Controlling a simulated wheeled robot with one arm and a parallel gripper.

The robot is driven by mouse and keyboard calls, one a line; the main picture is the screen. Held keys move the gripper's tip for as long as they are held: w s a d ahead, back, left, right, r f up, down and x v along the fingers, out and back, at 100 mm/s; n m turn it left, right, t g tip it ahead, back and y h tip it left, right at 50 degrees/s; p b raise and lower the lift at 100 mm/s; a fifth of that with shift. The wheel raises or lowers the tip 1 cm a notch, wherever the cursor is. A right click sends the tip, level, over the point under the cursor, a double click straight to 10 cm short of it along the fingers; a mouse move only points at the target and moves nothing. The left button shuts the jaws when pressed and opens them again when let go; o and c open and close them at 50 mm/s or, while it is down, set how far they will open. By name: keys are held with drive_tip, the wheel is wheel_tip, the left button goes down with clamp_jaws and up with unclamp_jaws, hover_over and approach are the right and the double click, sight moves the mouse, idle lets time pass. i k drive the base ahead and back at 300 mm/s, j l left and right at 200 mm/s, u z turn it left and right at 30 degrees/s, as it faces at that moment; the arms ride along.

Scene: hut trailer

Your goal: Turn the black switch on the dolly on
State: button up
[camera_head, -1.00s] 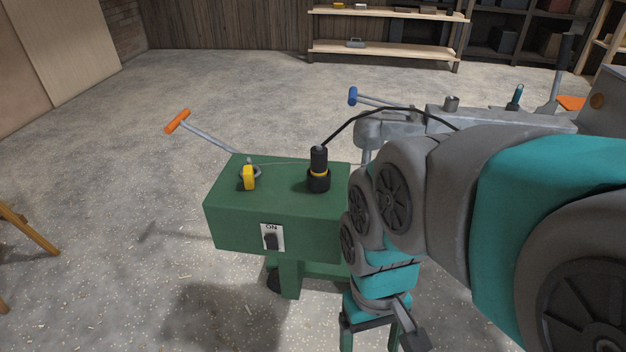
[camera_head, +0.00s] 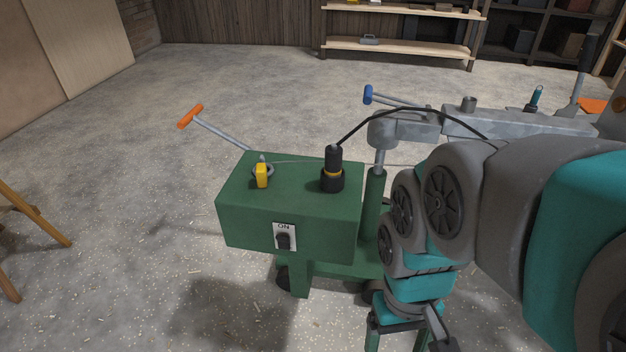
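The dolly (camera_head: 240,215) is a green box on a wheeled base, at the middle of the head view. The black switch (camera_head: 283,241) sits on a white plate marked ON, on the box's front face. My gripper (camera_head: 398,346) is at the lower edge, right of the switch and apart from it. It points down, and two teal fingers show with a gap between them. Their tips are cut off by the picture edge. No object shows between the fingers.
On the box stand a black plug with a cable (camera_head: 333,172) and a yellow tag (camera_head: 261,175). An orange-handled lever (camera_head: 190,116) sticks out back left. A grey metal arm with a blue handle (camera_head: 368,95) is behind. Wooden legs (camera_head: 35,215) stand at left. The floor front left is clear.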

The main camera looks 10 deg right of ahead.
sight(284, 243)
drive_tip(key=k+l+u, duration=0.1)
drive_tip(key=k+u, duration=0.2)
drive_tip(key=k, duration=0.15)
drive_tip(key=k+u, duration=0.35)
drive_tip(key=k+l, duration=0.05)
